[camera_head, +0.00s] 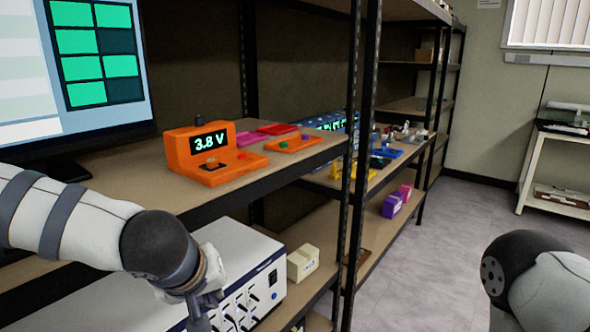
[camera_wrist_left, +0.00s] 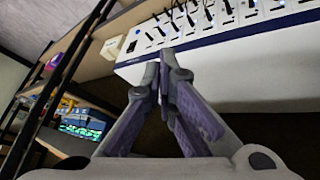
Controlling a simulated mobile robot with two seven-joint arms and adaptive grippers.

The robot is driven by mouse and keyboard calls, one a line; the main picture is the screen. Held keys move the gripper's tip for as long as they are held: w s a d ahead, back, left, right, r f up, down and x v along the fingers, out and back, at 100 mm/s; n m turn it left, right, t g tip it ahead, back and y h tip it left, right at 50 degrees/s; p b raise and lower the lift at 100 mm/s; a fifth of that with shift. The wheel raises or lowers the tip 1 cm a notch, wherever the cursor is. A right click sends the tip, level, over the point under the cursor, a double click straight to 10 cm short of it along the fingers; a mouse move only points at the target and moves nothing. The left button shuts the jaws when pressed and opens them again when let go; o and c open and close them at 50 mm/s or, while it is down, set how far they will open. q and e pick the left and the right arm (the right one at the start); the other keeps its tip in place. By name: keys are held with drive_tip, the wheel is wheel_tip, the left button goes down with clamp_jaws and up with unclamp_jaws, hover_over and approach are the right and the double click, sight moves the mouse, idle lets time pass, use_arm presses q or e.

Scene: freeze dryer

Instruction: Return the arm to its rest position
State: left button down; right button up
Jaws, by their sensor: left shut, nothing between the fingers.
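My left arm (camera_head: 80,220) comes in from the left in the head view, in front of the shelf. My left gripper (camera_head: 202,312) hangs from its dark wrist at the bottom edge, in front of the white and blue freeze dryer (camera_head: 245,262); its tips are cut off there. In the left wrist view the gripper (camera_wrist_left: 165,80) is shut, its fingertips together with nothing between them. The white front of the dryer, with a row of black valves, shows just beyond it. Part of my right arm (camera_head: 540,280) shows at the lower right; its gripper is out of view.
An orange meter (camera_head: 200,152) reading 3.8 V stands on the upper shelf beside a monitor (camera_head: 75,70). A cream box (camera_head: 303,262) sits on the lower shelf by the dryer. Black shelf posts (camera_head: 362,150) stand to the right. The grey floor (camera_head: 440,240) is clear.

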use_arm(q)
drive_tip(key=s+a+f+m+g, duration=0.2)
drive_tip(key=s+f+g, duration=0.1)
drive_tip(key=s+f, duration=1.55)
drive_tip(key=s+a+f+m+g, duration=0.1)
drive_tip(key=s+a+f+g, duration=0.1)
drive_tip(key=s, duration=0.7)
drive_tip(key=s+a+f+g, duration=0.3)
drive_tip(key=s+a+f, duration=0.1)
drive_tip(key=s, duration=0.5)
drive_tip(key=shift+s+a+f+m, duration=0.2)
drive_tip(key=shift+a+f+m, duration=0.1)
drive_tip(key=shift+f+m, duration=0.1)
